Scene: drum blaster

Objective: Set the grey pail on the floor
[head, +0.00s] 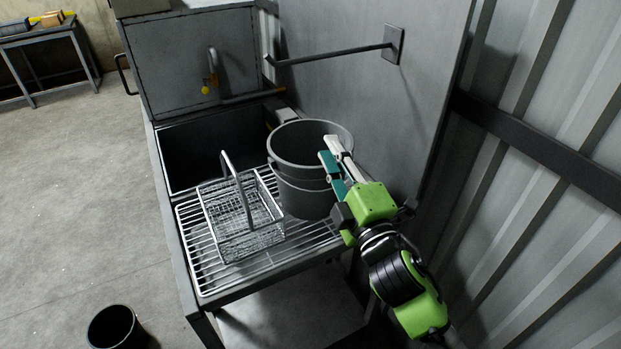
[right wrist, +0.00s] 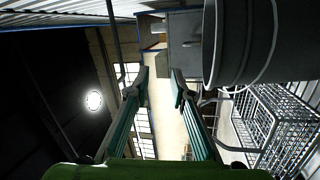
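My left gripper is not in view.
A wire basket (head: 240,215) with a raised handle sits left of the pail on the rack. A dark bucket (head: 116,328) stands on the floor at the lower left. Open floor (head: 80,190) lies left of the tank. A metal arm (head: 330,56) juts from the back panel.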

